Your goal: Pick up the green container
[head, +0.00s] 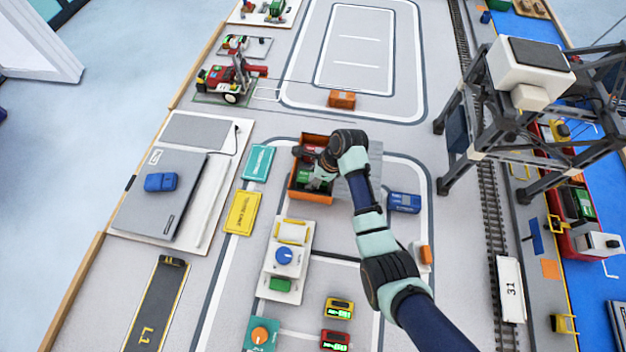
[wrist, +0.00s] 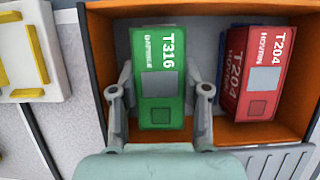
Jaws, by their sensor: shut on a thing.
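The green container (wrist: 159,78) is a small box marked T316, lying in an open orange bin (wrist: 240,133). In the wrist view, my gripper (wrist: 161,92) has one finger on each long side of it and is shut on it. In the head view, the green container (head: 304,176) shows only in part below my wrist, at the bin's (head: 310,196) left side. The head view does not show clearly whether the container is lifted off the bin's floor.
Red containers marked T204 (wrist: 260,75) sit in the bin to the right, with a bit of blue beside them. A blue container (head: 404,203) stands right of the bin. A white panel with a blue knob (head: 284,256) stands in front. A gantry crane (head: 480,130) rises at right.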

